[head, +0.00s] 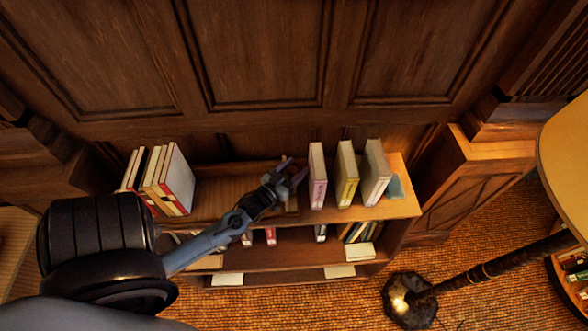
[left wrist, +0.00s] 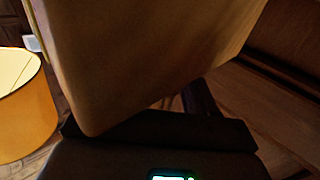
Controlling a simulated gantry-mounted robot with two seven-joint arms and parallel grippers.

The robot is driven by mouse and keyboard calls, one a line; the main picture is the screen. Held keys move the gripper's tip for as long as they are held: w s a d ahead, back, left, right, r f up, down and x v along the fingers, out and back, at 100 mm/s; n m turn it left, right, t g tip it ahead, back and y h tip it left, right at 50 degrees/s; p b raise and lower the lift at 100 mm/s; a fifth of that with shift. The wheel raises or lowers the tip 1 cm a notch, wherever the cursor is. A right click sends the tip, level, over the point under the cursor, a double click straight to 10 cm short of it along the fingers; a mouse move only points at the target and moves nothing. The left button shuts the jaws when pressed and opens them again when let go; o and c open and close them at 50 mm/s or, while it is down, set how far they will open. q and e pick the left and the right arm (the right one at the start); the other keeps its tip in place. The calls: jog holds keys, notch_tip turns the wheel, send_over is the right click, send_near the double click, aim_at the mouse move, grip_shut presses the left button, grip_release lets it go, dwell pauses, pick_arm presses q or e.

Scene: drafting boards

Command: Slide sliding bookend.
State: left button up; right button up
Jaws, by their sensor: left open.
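My left gripper (head: 288,174) is open at the top of the low bookcase (head: 225,210), just left of the right-hand group of books. A small brown piece (head: 291,203) just below the gripper may be the sliding bookend; the gripper partly covers it, and I cannot tell whether they touch. The right-hand group has a white book (head: 317,176), a yellow-spined book (head: 346,174) and a pale grey book (head: 374,172), upright and spaced apart. In the left wrist view a large tan panel (left wrist: 150,55) fills the middle, close to the dark gripper body (left wrist: 160,145).
Several upright books (head: 172,180) stand at the top's left end. A grey-green piece (head: 395,187) lies at its right end. The top between the two groups is mostly bare. A floor lamp (head: 480,272) stands front right. Wood panelling (head: 265,55) closes the back.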

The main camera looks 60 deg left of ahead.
pick_arm(q)
jog(key=b+v, duration=0.2)
jog(key=v, duration=0.8)
jog(key=shift+s, duration=0.4)
jog(key=shift+d, duration=0.1)
